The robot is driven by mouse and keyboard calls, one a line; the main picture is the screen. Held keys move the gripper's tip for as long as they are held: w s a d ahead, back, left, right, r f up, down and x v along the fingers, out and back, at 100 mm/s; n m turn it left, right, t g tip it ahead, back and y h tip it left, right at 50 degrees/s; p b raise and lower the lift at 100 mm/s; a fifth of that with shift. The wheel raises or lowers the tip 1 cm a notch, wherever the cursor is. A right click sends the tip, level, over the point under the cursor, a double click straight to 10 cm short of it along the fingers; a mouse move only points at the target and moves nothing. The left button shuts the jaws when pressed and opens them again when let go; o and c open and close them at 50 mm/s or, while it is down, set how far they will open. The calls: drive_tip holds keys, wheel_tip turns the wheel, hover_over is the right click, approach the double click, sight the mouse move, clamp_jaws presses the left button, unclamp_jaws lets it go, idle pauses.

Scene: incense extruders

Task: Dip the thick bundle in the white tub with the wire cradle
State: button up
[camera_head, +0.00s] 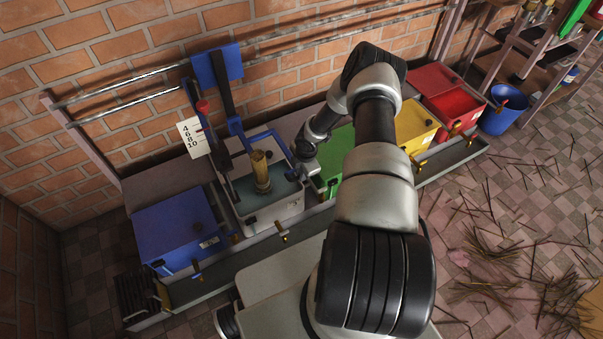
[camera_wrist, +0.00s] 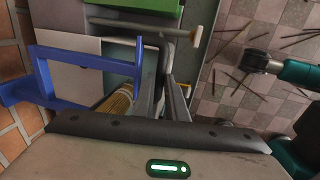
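The thick bundle (camera_head: 262,170) of tan sticks stands upright at the white tub (camera_head: 272,214), its lower end at the dark greenish surface inside; I cannot tell how deep it sits. In the wrist view the bundle (camera_wrist: 117,103) shows at lower left, partly hidden by my gripper. The wire cradle is not clearly distinguishable. My gripper (camera_wrist: 155,45) is just right of the bundle, at the tub's right side. Its two dark fingers look apart, with nothing clearly between them. A grey bar with a pale knob (camera_wrist: 195,42) crosses near the fingertips.
A blue frame (camera_head: 235,126) rises beside the tub; it shows large at left in the wrist view (camera_wrist: 42,80). A blue bin (camera_head: 178,232) stands left, green (camera_head: 338,150), yellow (camera_head: 415,125) and red (camera_head: 455,103) bins right. A brick wall is behind; sticks litter the floor.

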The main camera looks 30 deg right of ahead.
clamp_jaws()
wheel_tip(320, 180, up, 15)
drive_tip(key=p, duration=0.7)
drive_tip(key=shift+p, duration=0.35)
drive_tip(key=o, duration=0.8)
unclamp_jaws()
drive_tip(key=s+r+p, duration=0.1)
drive_tip(key=r, duration=0.4)
drive_tip(key=s+r+p, duration=0.1)
drive_tip(key=r, duration=0.5)
drive_tip(key=s+r+p, duration=0.1)
drive_tip(key=r, duration=0.5)
drive_tip(key=shift+s, duration=0.2)
drive_tip(key=shift+r+p, duration=0.1)
drive_tip(key=shift+p, duration=0.2)
